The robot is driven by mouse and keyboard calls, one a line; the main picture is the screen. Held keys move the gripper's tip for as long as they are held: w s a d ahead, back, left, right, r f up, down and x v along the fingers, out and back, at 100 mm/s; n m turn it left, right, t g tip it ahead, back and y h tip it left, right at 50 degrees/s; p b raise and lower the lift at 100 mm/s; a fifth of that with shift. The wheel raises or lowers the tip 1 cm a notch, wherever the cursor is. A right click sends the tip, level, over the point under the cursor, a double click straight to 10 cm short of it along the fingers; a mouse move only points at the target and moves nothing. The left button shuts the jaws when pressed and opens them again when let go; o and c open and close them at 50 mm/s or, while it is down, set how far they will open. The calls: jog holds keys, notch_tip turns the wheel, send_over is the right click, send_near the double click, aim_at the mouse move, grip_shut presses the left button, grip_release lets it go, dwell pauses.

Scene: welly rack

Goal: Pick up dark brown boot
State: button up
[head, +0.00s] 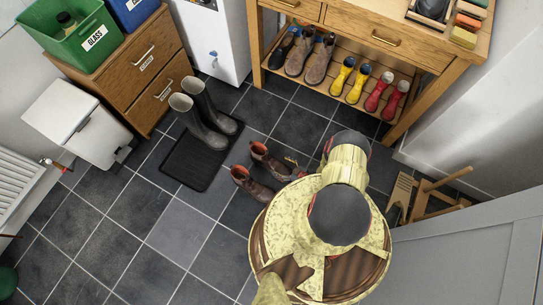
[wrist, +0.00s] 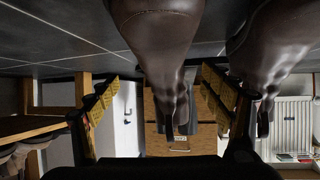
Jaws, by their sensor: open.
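Two dark brown boots stand on the tiled floor in the head view, one farther back (head: 268,160) and one nearer (head: 250,187), both just left of my arm. In the wrist view, which looks upside down, one dark brown boot (wrist: 160,45) hangs from the top centre and the other (wrist: 272,48) is to its right. My gripper (wrist: 160,84) is open, with its yellow-padded fingers spread on either side of the central boot. I see gaps between the fingers and that boot. My arm hides much of the gripper in the head view.
Tall dark wellies (head: 205,120) stand on a black mat (head: 190,168) to the left. A wooden bench (head: 395,45) holds brown, yellow and red boots on its lower shelf. A wooden boot jack (head: 420,195) lies right.

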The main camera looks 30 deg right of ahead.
aim_at(278, 164)
jog(key=shift+b+x, duration=1)
jog(key=shift+x, duration=1.8)
jog(key=shift+a, duration=0.15)
jog(key=shift+c, duration=0.9)
jog(key=shift+r, duration=0.1)
jog(key=c, duration=1.7)
